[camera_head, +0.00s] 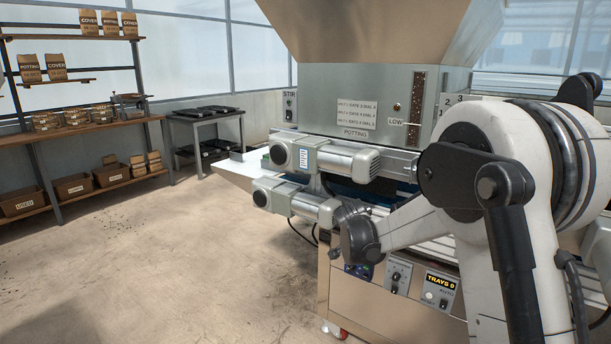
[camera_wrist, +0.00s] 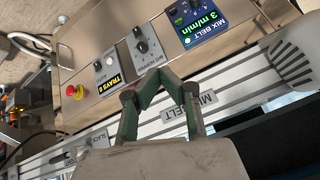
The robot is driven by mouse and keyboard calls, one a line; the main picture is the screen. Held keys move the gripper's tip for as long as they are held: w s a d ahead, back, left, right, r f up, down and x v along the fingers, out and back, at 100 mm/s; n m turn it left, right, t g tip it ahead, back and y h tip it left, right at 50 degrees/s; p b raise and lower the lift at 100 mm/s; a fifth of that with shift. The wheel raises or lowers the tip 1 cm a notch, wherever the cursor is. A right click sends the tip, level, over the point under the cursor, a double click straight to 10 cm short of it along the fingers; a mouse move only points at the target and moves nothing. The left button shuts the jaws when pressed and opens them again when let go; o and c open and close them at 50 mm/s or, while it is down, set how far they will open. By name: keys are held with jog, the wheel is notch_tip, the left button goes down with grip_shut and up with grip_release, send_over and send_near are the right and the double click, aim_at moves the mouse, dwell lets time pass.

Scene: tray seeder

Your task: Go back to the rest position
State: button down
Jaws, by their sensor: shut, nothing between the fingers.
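My gripper (camera_wrist: 153,78) shows in the wrist view with its two green fingers bent inward and their tips together, shut and empty. It is in front of the seeder's control panel (camera_wrist: 110,40) and the silver rail with the MIX BELT label (camera_wrist: 190,107). I cannot tell how far the tips are from the panel. In the head view my white arm fills the right side, in front of the tray seeder (camera_head: 320,95), and I cannot make out the gripper there.
Silver motors (camera_head: 325,160) stick out from the seeder near my arm. Shelves (camera_head: 85,134) and a side table (camera_head: 205,116) stand at the left. The floor between is clear.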

jog(key=s+d+r+n+y, duration=0.1)
jog(key=s+r+n, duration=0.2)
jog(key=s+r, duration=0.6)
jog(key=s+d+r+n+y, duration=0.1)
jog(key=s+r+n, duration=0.35)
jog(key=s, duration=0.95)
jog(key=s+a+f+n+y, duration=0.2)
jog(key=s+n, duration=0.2)
jog(key=s, duration=1.8)
notch_tip(320, 180, up, 14)
jog(key=p, duration=1.3)
jog(key=shift+t, duration=0.3)
jog(key=shift+w+d, duration=0.1)
jog(key=shift+d, duration=0.05)
